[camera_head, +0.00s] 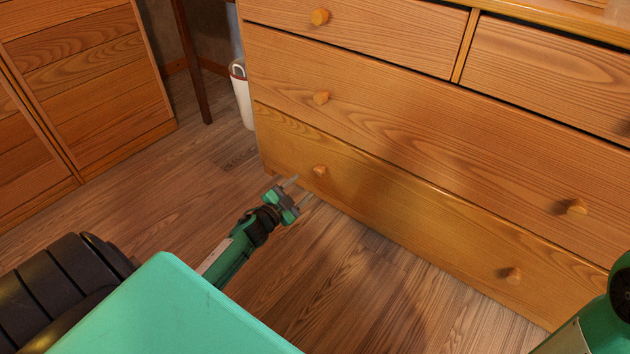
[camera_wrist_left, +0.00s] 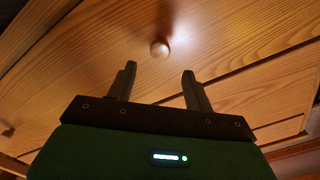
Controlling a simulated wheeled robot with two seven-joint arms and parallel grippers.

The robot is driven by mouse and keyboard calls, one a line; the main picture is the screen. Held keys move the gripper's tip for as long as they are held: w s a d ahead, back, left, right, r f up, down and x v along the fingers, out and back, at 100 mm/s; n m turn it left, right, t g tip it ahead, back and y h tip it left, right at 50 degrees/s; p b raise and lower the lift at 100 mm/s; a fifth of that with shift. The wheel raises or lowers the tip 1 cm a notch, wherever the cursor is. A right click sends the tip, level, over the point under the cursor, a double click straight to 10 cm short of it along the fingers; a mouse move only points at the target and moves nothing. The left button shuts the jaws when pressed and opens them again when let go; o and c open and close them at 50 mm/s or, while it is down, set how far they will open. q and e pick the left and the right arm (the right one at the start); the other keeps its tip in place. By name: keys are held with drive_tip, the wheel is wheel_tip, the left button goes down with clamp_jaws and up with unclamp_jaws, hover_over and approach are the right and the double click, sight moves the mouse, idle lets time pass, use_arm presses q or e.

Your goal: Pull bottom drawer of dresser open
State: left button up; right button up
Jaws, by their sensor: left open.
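The wooden dresser stands at the upper right in the head view. Its bottom drawer (camera_head: 410,224) looks shut and has two round wooden knobs, a left knob (camera_head: 319,170) and a right knob (camera_head: 513,275). My left gripper (camera_head: 301,187) is open and empty, just in front of and slightly below the left knob. In the left wrist view a round knob (camera_wrist_left: 159,49) shows beyond the two spread fingertips (camera_wrist_left: 160,72), between them and apart from them. My right gripper is not visible; only part of my right arm shows at the lower right edge.
The middle drawer (camera_head: 420,140) and the top drawers (camera_head: 370,28) sit above, also shut. A wooden cabinet (camera_head: 85,85) stands at the left. A white bin (camera_head: 241,95) and a dark post (camera_head: 190,60) are between them. The wooden floor (camera_head: 350,280) before the dresser is clear.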

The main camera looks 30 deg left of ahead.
sight(318, 173)
use_arm(q)
drive_tip(key=w+b, duration=0.1)
drive_tip(key=w, duration=0.1)
drive_tip(key=w+b, duration=0.1)
drive_tip(key=w, duration=0.1)
drive_tip(key=w+b, duration=0.1)
drive_tip(key=w, duration=0.2)
drive_tip(key=shift+d+f, duration=0.1)
drive_tip(key=shift+d, duration=0.15)
drive_tip(key=shift+w, duration=0.25)
clamp_jaws()
